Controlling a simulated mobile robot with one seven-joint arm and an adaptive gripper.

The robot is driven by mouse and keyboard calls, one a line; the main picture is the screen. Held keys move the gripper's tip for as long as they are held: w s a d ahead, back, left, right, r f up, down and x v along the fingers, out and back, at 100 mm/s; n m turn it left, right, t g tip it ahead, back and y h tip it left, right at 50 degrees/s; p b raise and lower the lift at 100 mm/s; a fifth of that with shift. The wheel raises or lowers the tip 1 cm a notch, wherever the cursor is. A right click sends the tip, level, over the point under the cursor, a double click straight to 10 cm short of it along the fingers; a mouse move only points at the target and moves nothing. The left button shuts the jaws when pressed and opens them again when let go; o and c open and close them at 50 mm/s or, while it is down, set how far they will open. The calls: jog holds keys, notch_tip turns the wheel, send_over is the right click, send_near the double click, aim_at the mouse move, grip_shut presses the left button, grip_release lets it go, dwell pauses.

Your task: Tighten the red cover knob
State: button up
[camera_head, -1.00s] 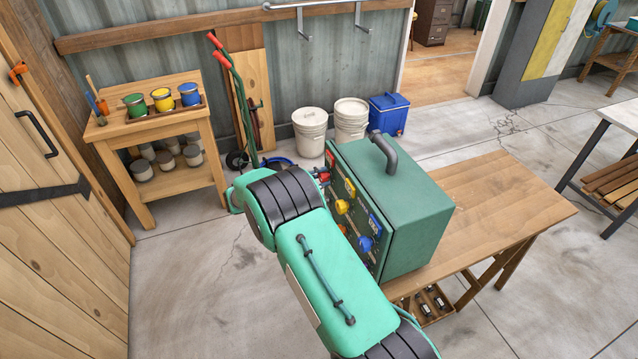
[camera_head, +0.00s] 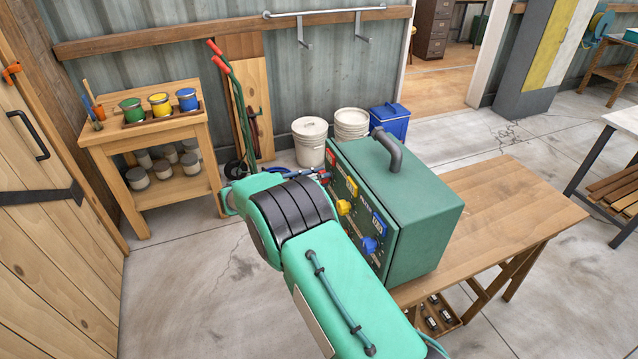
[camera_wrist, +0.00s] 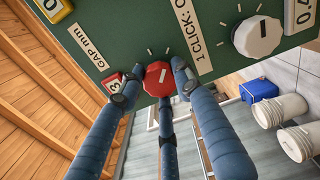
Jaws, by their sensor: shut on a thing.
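The red cover knob (camera_wrist: 159,78) is on the dark green panel in the wrist view, with a pale pointer line on its face. My gripper (camera_wrist: 153,82) has its blue-sleeved fingers around the knob, one on the left and one on the right, shut on it. A third blue finger shows below the knob. In the head view the green machine box (camera_head: 415,215) stands on a wooden bench, and my arm reaches to the far end of its panel. The red knob is mostly hidden there. A yellow knob (camera_head: 344,207) and a blue knob (camera_head: 369,245) are nearer on the same panel.
A white dial (camera_wrist: 258,36) sits right of the red knob in the wrist view. The wooden bench (camera_head: 520,205) has free room right of the box. White buckets (camera_head: 309,141) and a blue cooler (camera_head: 390,120) stand behind. A paint shelf (camera_head: 165,135) is at the left.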

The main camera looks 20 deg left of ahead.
jog(key=shift+f+m, duration=0.15)
jog(key=shift+m, duration=0.35)
jog(key=o, duration=1.2)
jog(key=shift+s, duration=0.1)
jog(key=v, duration=1.1)
jog(key=shift+s+a, duration=0.25)
jog(key=shift+a, duration=0.05)
